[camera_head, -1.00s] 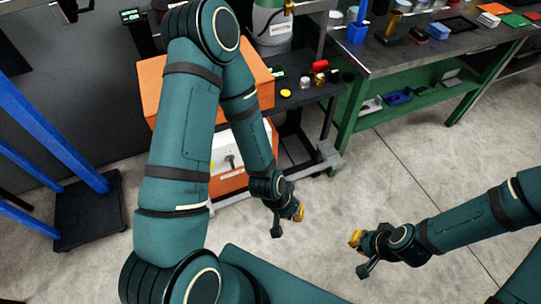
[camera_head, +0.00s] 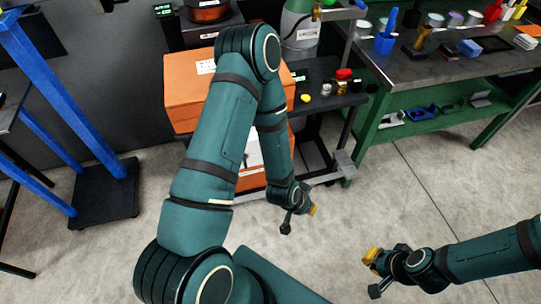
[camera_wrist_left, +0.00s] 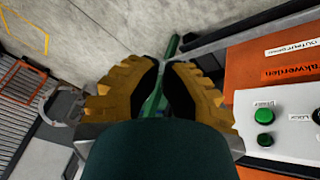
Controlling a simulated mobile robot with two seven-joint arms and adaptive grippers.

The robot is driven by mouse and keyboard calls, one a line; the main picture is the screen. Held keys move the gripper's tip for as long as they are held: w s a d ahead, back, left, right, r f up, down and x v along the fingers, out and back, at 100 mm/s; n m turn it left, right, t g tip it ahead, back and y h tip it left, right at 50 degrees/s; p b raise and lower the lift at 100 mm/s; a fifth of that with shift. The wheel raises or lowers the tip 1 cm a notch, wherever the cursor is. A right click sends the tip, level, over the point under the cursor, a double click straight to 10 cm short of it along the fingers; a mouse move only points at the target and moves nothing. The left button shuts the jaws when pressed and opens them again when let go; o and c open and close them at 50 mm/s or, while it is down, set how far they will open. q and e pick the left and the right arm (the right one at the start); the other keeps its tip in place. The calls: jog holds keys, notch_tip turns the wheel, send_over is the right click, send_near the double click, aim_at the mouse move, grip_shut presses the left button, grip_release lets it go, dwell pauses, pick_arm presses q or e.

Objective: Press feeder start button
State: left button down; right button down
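A white control panel (camera_wrist_left: 282,143) on an orange housing (camera_wrist_left: 270,65) fills the right of the left wrist view. The labels are too blurred to read surely. My left gripper (camera_wrist_left: 163,68) points past the panel's left side, empty, with a narrow gap between its yellow fingers. In the head view my left gripper (camera_head: 312,210) hangs over floor; my arm mostly hides the panel. My right gripper (camera_head: 372,257) is at lower right, its fingers unclear.
A dark cart (camera_head: 325,98) holds small coloured parts beside the orange box (camera_head: 185,95). A green-framed workbench (camera_head: 430,70) with tools stands at the back right. A blue-legged frame (camera_head: 75,100) is at the left. The concrete floor between is clear.

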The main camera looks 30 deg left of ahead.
pick_arm(q)
jog(key=w+a+f+m+t+y+b, duration=0.1)
jog(key=w+a+f+m+t+y, duration=0.1)
jog(key=w+a+f+m+t, duration=0.2)
jog(key=w+a+f+m+t+y+b, duration=0.1)
jog(key=w+a+f+m+t, duration=0.3)
jog(key=a, duration=0.5)
jog(key=f+m+t+y, duration=0.1)
jog(key=m+t, duration=0.1)
jog(key=shift+a+f+t, duration=0.2)
jog(key=shift+t, duration=0.2)
jog(key=w+a+b, duration=0.2)
jog(key=w+a, duration=0.3)
jog(key=a, duration=0.1)
jog(key=shift+w+a+b, duration=0.3)
jog(key=shift+a+b, duration=0.05)
jog(key=shift+b, duration=0.05)
jog(key=shift+w+a, duration=0.15)
dwell(0.5)
jog(key=shift+w+a, duration=0.15)
jog(key=shift+a, duration=0.05)
